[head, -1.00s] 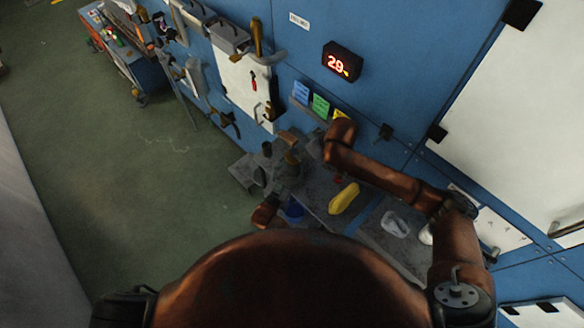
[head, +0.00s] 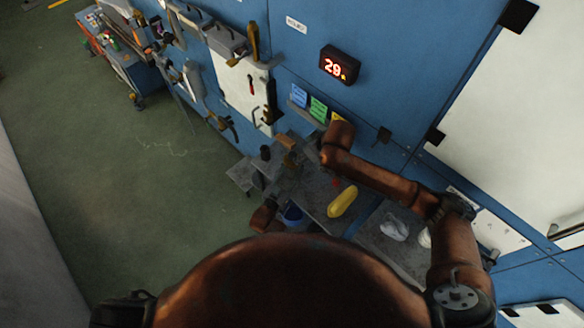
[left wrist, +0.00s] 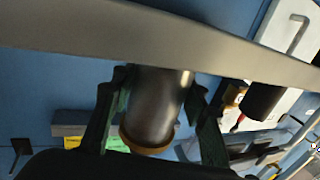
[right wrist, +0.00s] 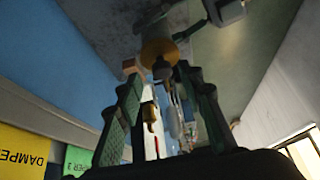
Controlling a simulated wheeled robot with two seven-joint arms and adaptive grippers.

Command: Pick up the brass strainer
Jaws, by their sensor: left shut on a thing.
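My left gripper (left wrist: 152,112) is shut on a dark grey metal cylinder with a brass-coloured rim (left wrist: 148,138), which looks like the brass strainer. The cylinder sits between the fingers with its rimmed end pointing down in the left wrist view. My right gripper (right wrist: 160,98) is open, its fingers apart and nothing held between them. Beyond its fingertips is a round yellowish part with a grey knob (right wrist: 160,50); I cannot tell what it is. In the head view the left gripper is hard to make out among dark grey parts.
A yellow object (head: 342,201), a blue container (head: 292,214) and a crumpled white item (head: 394,227) are on the grey bench. The blue wall carries a display (head: 339,65), coloured tags (head: 318,107) and hanging tools. Green floor (head: 100,170) is open at the left.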

